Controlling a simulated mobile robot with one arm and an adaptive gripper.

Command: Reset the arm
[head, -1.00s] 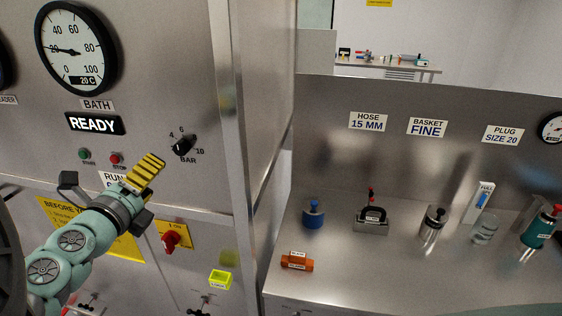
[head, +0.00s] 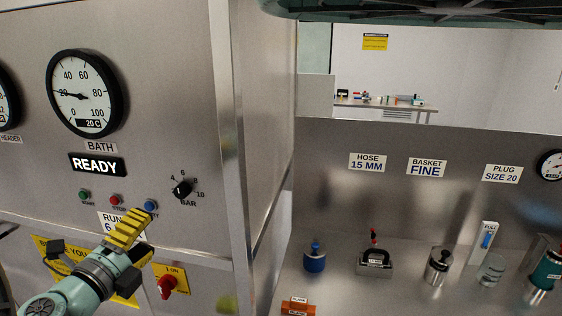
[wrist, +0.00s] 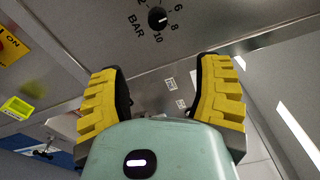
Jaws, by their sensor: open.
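My gripper (head: 128,232) has yellow ridged fingers and is in front of the steel control panel (head: 180,110), low at the left of the head view. In the wrist view my gripper (wrist: 163,95) is open, with nothing between its fingers. The black BAR knob (head: 182,188) is up and to the right of the fingers in the head view. It also shows above the fingers in the wrist view (wrist: 157,19). A blue button (head: 151,205) is just beside the fingertips. The red button (head: 115,200) and green button (head: 84,196) are to its left.
A red rotary switch (head: 168,284) is on a yellow plate below the panel. The bench front is out of view.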

